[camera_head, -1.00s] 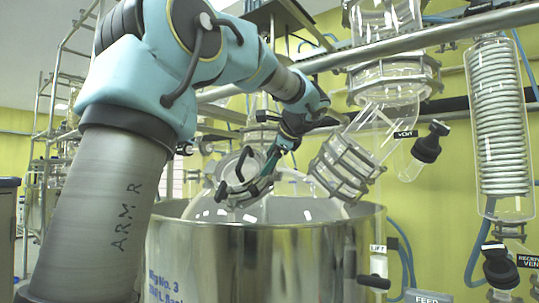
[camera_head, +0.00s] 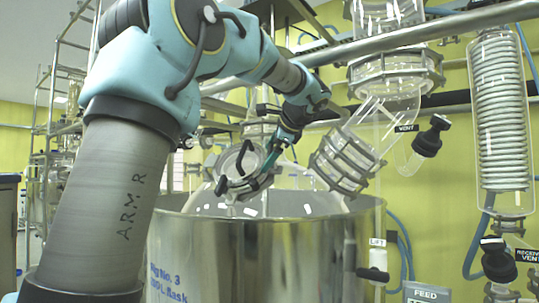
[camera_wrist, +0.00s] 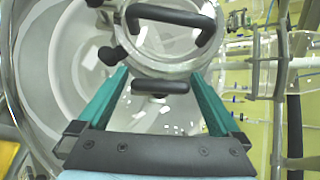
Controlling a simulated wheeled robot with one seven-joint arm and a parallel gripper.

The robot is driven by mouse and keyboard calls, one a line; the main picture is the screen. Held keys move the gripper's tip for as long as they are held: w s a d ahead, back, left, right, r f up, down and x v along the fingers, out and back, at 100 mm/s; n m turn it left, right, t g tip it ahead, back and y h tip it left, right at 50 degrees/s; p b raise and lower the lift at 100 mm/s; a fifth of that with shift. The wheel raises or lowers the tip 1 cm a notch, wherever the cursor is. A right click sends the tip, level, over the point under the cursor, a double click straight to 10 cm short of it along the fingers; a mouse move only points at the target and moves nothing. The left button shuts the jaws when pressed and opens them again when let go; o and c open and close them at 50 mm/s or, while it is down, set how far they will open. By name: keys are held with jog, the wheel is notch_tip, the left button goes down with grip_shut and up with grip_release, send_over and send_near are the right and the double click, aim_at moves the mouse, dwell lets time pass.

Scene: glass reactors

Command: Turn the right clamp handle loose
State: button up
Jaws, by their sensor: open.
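A round glass port with a clamped lid (camera_head: 240,168) sits on top of the large glass flask (camera_head: 300,204). In the wrist view the lid (camera_wrist: 165,50) fills the top middle, with a curved black handle (camera_wrist: 172,14) across it. A short black clamp handle (camera_wrist: 160,87) is at its near rim, and a black knob (camera_wrist: 110,55) is at its left. My gripper (camera_wrist: 159,74) is open, its green fingers apart on either side of the near handle; I cannot tell whether they touch it. In the head view my gripper (camera_head: 267,167) is at the port's right side, partly hiding it.
The flask sits in a steel bath (camera_head: 250,250). A clamped glass joint (camera_head: 345,160) slopes up just right of my gripper. A metal rail (camera_head: 430,33) crosses above, and a coil condenser (camera_head: 500,120) hangs at the right.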

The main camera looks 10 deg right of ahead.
jog(key=shift+s+d+r+b, duration=0.15)
jog(key=shift+s+b, duration=0.3)
jog(key=shift+b, duration=0.25)
jog(key=s+d+b, duration=0.3)
jog(key=s+b, duration=0.1)
jog(key=s, duration=0.7)
jog(key=shift+s+d+r, duration=0.15)
jog(key=shift+s+d, duration=0.1)
jog(key=shift+d, duration=0.05)
